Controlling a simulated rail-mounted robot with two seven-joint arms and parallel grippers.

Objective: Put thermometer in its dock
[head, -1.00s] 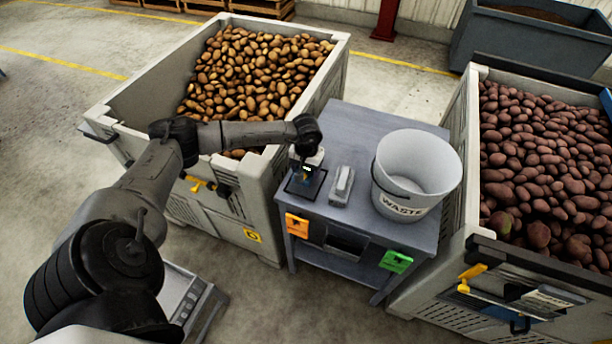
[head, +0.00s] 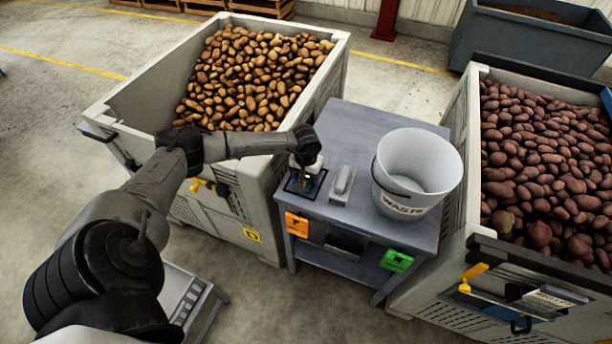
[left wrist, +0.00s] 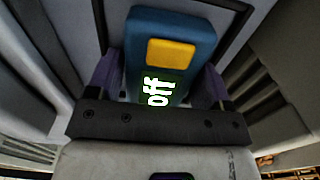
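The thermometer (left wrist: 172,54) is blue with a yellow button and a display reading "off". In the head view it is a small dark shape (head: 308,180) over a black-framed square on the grey table. My left gripper (head: 307,172) is right above it, pointing down. In the left wrist view the purple fingers of my left gripper (left wrist: 163,78) stand on both sides of the thermometer, with what look like narrow gaps. A grey elongated holder (head: 342,185), perhaps the dock, lies empty just right of the square. My right gripper is not in view.
A white waste bucket (head: 415,170) stands on the table (head: 362,122) right of the holder. A crate of yellow potatoes (head: 125,120) borders the table's left, a crate of red potatoes (head: 460,130) its right. The back of the table is clear.

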